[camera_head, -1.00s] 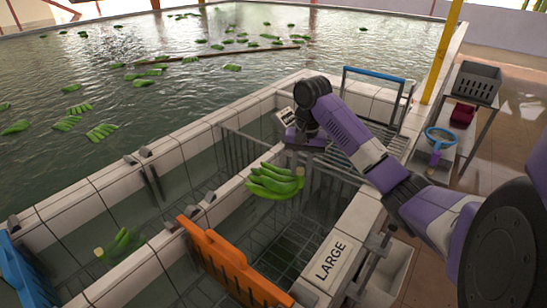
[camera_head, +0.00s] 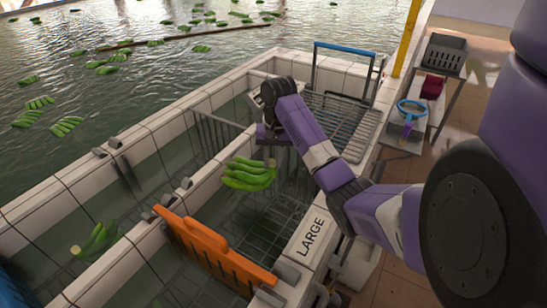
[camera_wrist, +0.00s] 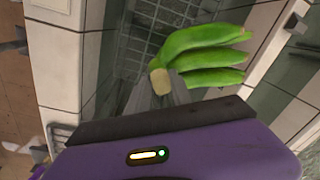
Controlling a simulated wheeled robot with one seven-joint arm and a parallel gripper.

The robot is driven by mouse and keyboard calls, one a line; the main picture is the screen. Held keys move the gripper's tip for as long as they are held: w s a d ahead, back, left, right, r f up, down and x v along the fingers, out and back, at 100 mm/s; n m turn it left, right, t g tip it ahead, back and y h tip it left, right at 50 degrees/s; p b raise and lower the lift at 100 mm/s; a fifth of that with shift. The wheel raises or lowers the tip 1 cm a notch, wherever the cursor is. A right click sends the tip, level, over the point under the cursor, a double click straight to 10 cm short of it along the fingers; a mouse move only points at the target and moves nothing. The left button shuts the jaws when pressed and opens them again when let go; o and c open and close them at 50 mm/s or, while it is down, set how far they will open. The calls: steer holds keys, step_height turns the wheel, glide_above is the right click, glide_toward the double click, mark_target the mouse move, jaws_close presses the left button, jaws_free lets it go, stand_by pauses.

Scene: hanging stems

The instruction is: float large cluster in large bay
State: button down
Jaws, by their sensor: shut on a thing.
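My gripper (camera_head: 271,143) is shut on a green banana cluster (camera_head: 247,174) by its crown and holds it above the large bay (camera_head: 288,199). The cluster hangs with its fingers pointing left in the head view. In the wrist view the cluster (camera_wrist: 205,55) shows its pale cut crown just beyond the gripper's dark edge, with the fingers reaching right over the bay wall. The bay has tiled walls, water and a wire grid floor, and a tile marked LARGE (camera_head: 311,236). Whether the cluster touches the water is unclear, but it looks clear of it.
An orange gate (camera_head: 207,245) crosses the near end of the bay. A wire rack (camera_head: 340,118) with a blue bar (camera_head: 345,46) stands at the far end. Another cluster (camera_head: 97,240) floats in the left channel. A side table holds a grey crate (camera_head: 445,53) and blue-rimmed strainer (camera_head: 411,108).

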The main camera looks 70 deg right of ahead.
steer(key=shift+s+a+f, duration=0.1)
steer(key=shift+f, duration=0.4)
steer(key=shift+s+a+f, duration=0.1)
steer(key=shift+f, duration=0.4)
step_height(320, 180, down, 17)
steer(key=b, duration=0.6)
steer(key=shift+s+f+b, duration=0.1)
steer(key=shift+f+b, duration=0.6)
steer(key=shift+f, duration=0.3)
stand_by(0.9)
